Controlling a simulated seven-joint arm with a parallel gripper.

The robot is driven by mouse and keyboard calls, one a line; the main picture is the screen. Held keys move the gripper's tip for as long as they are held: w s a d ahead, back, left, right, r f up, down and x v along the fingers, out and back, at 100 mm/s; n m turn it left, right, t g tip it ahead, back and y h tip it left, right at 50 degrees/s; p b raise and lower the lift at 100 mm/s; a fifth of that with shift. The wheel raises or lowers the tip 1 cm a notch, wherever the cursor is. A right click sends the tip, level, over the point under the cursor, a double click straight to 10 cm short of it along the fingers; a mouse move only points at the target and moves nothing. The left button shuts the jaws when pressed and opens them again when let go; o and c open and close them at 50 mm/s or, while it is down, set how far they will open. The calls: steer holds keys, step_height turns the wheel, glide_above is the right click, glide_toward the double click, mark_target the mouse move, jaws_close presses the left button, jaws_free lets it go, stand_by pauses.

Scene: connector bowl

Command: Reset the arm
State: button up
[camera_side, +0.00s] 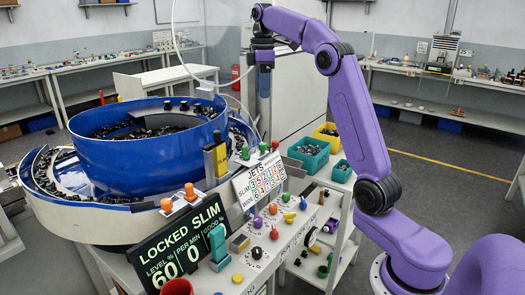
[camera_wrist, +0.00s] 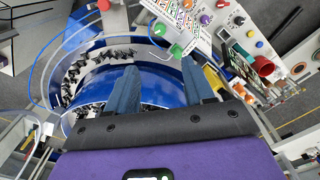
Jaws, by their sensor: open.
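My purple arm reaches up and over to the left in the side view, with my gripper (camera_side: 264,68) pointing down beside the upper right of the blue bowl (camera_side: 140,160). In the wrist view my gripper (camera_wrist: 163,78) shows two blue fingers spread apart with nothing between them. The bowl (camera_wrist: 160,92) lies beyond and below the fingers and holds many small black connectors. The fingers hide part of the bowl in the wrist view. I see no contact between gripper and bowl.
A control panel (camera_side: 295,228) with coloured knobs and a sign reading LOCKED SLIM (camera_side: 183,240) stand in front of the bowl. Teal bins (camera_side: 309,153) and a yellow bin (camera_side: 327,136) sit to the right. A thin cable hangs near the gripper. Open floor lies at the right.

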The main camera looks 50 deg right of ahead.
steer(key=s+a+f+n, duration=0.1)
steer(key=s+a+f, duration=0.15)
steer(key=a, duration=0.45)
steer(key=s+a+f, duration=0.2)
steer(key=s+a, duration=0.2)
steer(key=a, duration=0.3)
steer(key=s+a+f+n, duration=0.1)
steer(key=s+a+f, duration=0.15)
steer(key=a, duration=0.45)
steer(key=s+a+f, duration=0.1)
steer(key=s+f, duration=0.5)
steer(key=s, duration=0.7)
steer(key=s+a+f+n, duration=0.1)
steer(key=s+f, duration=0.5)
steer(key=s, duration=0.6)
steer(key=shift+s+a, duration=0.2)
steer(key=shift+s, duration=0.2)
